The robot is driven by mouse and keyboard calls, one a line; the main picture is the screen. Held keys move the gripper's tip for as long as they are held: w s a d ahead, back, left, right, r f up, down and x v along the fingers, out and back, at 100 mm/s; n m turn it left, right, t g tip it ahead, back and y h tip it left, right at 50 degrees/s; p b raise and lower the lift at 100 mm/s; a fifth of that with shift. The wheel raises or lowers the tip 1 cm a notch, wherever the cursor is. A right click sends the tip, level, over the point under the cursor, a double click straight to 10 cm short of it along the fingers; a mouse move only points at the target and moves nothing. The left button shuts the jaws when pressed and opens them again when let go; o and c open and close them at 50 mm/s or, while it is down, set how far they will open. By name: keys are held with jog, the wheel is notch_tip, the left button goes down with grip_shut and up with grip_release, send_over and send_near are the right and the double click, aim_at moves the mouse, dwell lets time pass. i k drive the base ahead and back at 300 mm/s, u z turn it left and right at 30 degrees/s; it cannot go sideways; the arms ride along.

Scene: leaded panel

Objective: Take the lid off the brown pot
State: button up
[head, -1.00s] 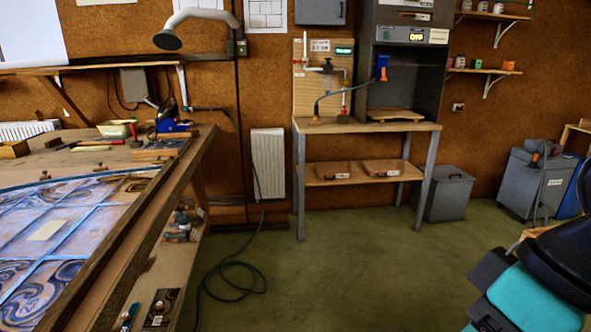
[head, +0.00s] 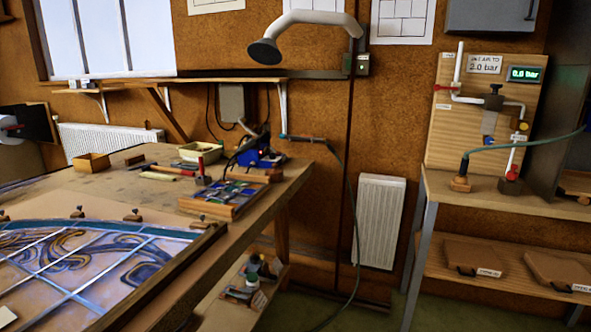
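I cannot make out a brown pot with a lid in the current head view. On the workbench (head: 225,226) stand a pale bowl-like container (head: 200,152) and an open tan box (head: 92,162), neither with a clear lid. Small items (head: 252,277) on the shelf under the bench are too small to tell apart. My gripper is not in view.
The leaded panel (head: 95,262) covers the near left of the bench, with small blocks at its edge. A soldering station (head: 262,157) and a glass tray (head: 224,198) stand behind. A metal-legged table (head: 437,188) is at right. A cable hangs between them.

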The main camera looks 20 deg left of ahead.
aim_at(273, 171)
jog(key=u, duration=0.6)
jog(key=i, duration=1.95)
jog(key=u, duration=0.95)
jog(key=i, duration=0.8)
jog(key=u, duration=0.3)
